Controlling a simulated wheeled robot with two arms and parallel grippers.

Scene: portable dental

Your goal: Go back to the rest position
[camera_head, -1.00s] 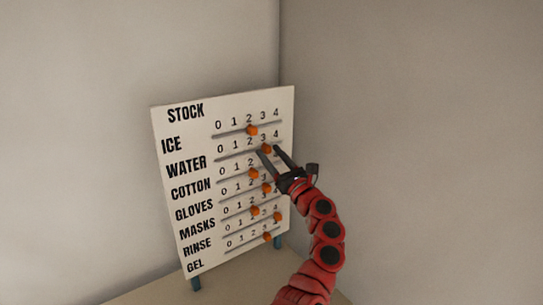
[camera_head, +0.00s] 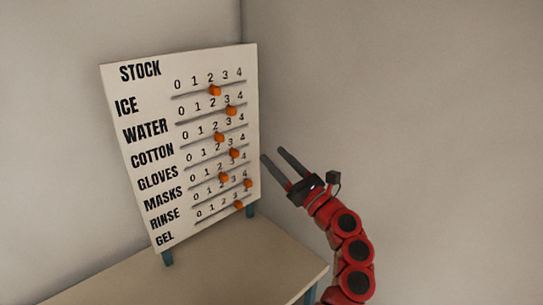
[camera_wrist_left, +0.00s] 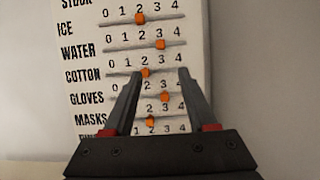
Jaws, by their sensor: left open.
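My left gripper (camera_head: 273,154) is open and empty, just right of the white stock board (camera_head: 210,60) in the head view, apart from it in the picture. In the left wrist view its two dark fingers (camera_wrist_left: 161,73) point at the board, with the gloves knob (camera_wrist_left: 165,97) seen between them. The board stands upright with orange knobs on sliding tracks. The ice knob (camera_head: 215,90) is by 2, the water knob (camera_head: 231,111) by 3 and the cotton knob (camera_head: 219,138) near 2. My right gripper is not in view.
The board stands on blue feet on a beige table (camera_head: 215,270) in a wall corner. The wall (camera_head: 420,100) right of my gripper is bare. The table's right edge lies close to my left arm.

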